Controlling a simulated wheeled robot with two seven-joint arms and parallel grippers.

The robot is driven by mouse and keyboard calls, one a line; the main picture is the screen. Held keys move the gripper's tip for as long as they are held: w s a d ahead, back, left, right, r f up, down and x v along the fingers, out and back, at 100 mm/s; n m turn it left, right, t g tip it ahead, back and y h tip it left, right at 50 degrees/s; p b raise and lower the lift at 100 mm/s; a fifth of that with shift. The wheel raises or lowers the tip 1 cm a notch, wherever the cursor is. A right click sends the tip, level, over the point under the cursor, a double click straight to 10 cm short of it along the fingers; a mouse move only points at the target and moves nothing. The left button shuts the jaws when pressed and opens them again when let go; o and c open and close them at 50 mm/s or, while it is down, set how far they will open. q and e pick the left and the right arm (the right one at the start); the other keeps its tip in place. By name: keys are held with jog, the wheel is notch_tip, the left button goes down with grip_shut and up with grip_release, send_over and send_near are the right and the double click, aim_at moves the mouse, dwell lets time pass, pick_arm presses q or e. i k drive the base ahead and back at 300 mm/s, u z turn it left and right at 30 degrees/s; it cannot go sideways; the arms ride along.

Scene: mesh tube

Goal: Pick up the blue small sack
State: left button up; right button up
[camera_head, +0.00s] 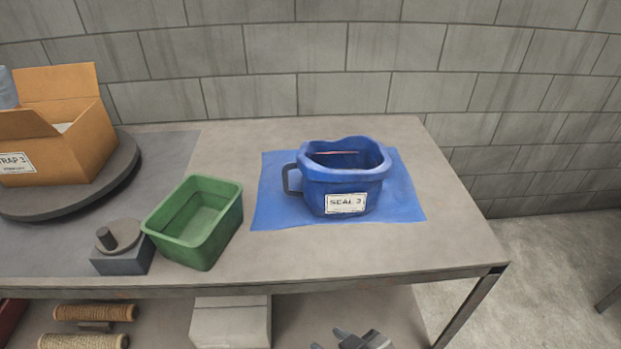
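The blue small sack (340,174) stands upright and open-topped on the table, right of centre. It has a rolled rim, a dark loop handle on its left side and a white label on its front. A thin reddish item shows inside its mouth; the rest of its inside is hidden. It rests on a flat blue mat (406,203). My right gripper (328,339) shows at the bottom edge, below and in front of the table edge, well apart from the sack. Its fingers are spread and nothing is between them. My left gripper is out of view.
Left of the sack stand an empty green bin (212,238), a small grey block with a knob (122,258), and an orange box (75,153) on a round turntable (60,208). Rope spools (95,312) and a pale box (231,322) lie below the tabletop. The table's right end is bare.

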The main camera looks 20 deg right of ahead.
aim_at(343, 179)
jog(key=u, duration=1.25)
jog(key=k, duration=0.75)
jog(key=z, duration=1.1)
jog(key=i, duration=0.45)
